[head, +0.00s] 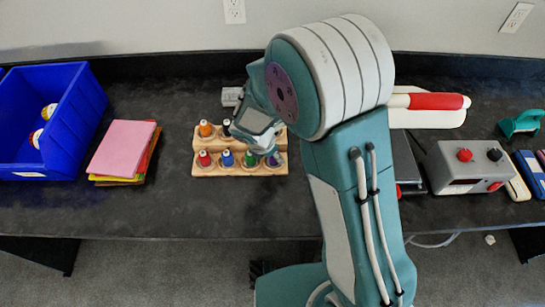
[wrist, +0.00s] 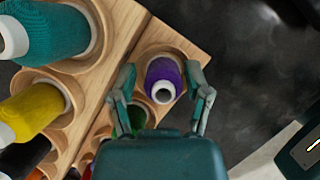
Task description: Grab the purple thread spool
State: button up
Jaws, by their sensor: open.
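The purple thread spool (wrist: 166,72) stands in a round recess at the corner of a wooden rack (wrist: 186,36) in the wrist view. My gripper (wrist: 160,68) is open, with one finger on each side of the spool; I cannot tell whether either finger touches it. In the head view the spool (head: 273,160) shows at the right end of the rack's front row (head: 235,172), partly hidden by my gripper (head: 265,146). A green spool (wrist: 137,117) sits right beside it, close to the left finger.
Teal (wrist: 48,35) and yellow (wrist: 32,110) spools stand in the rack's other row. In the head view, a stack of coloured paper (head: 122,150) and a blue bin (head: 65,125) lie left. A grey box with knobs (head: 468,167) stands right. The bench front is clear.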

jog(key=shift+d, duration=0.2)
jog(key=shift+c, duration=0.6)
jog(key=shift+f, duration=0.1)
jog(key=c, duration=0.7)
jog(key=shift+o, duration=0.2)
jog(key=shift+r, duration=0.3)
notch_tip(320, 180, up, 2)
jog(key=shift+a+r, duration=0.1)
jog(key=shift+r, duration=0.05)
jog(key=s+a+r, duration=0.5)
jog(key=s+r, duration=0.5)
jog(key=s, duration=0.3)
